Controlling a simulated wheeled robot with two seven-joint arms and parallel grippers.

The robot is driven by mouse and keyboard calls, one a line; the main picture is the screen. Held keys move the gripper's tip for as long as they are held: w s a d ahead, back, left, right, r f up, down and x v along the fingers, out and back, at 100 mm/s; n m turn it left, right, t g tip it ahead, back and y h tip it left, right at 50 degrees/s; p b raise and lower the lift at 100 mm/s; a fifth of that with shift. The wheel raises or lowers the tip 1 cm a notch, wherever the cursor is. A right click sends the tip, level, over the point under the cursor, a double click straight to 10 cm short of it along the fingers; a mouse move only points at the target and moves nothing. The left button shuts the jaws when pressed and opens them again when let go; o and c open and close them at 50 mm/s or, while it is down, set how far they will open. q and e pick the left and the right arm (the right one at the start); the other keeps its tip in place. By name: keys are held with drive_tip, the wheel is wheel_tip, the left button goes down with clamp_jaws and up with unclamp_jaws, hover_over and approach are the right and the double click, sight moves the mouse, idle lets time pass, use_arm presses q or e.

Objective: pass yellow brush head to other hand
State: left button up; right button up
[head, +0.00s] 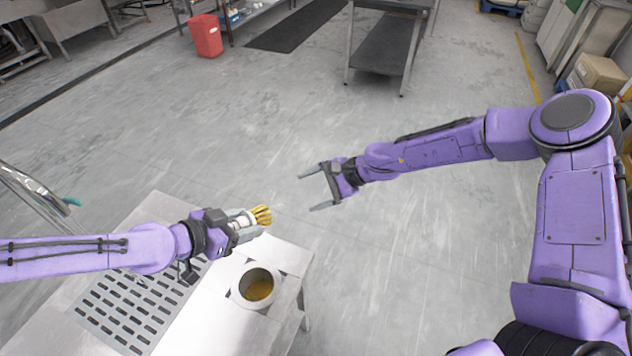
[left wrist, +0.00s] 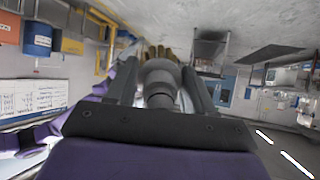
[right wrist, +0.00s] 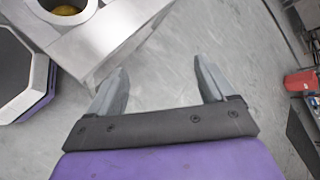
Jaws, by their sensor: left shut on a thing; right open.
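The yellow brush head (head: 261,215) has yellow bristles on a pale round base. My left gripper (head: 246,228) is shut on the base and holds it above the far edge of the metal table, bristles pointing right. In the left wrist view the round base (left wrist: 160,82) sits between the fingers, with the bristles (left wrist: 163,52) partly hidden behind it. My right gripper (head: 312,190) is open and empty, to the right of the brush head and apart from it. In the right wrist view the right gripper (right wrist: 160,88) shows only floor between its fingers.
A metal cup (head: 238,292) with yellow-brown contents stands on the metal table (head: 205,322) below the left gripper. A slotted drain plate (head: 130,312) lies beside it. A red bin (head: 206,36) and a metal trolley (head: 385,45) stand far back. The floor between is clear.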

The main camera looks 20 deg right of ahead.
sight(269, 209)
drive_tip(key=s+r+n+g+y, duration=0.3)
drive_tip(key=s+r+g+y, duration=0.15)
drive_tip(key=r, duration=0.35)
drive_tip(key=shift+g, duration=0.55)
drive_tip(key=x, duration=1.3)
drive_tip(key=shift+f, duration=0.2)
drive_tip(key=shift+d, duration=0.1)
drive_tip(key=c, duration=1.1)
use_arm(q)
drive_tip(key=o, duration=1.1)
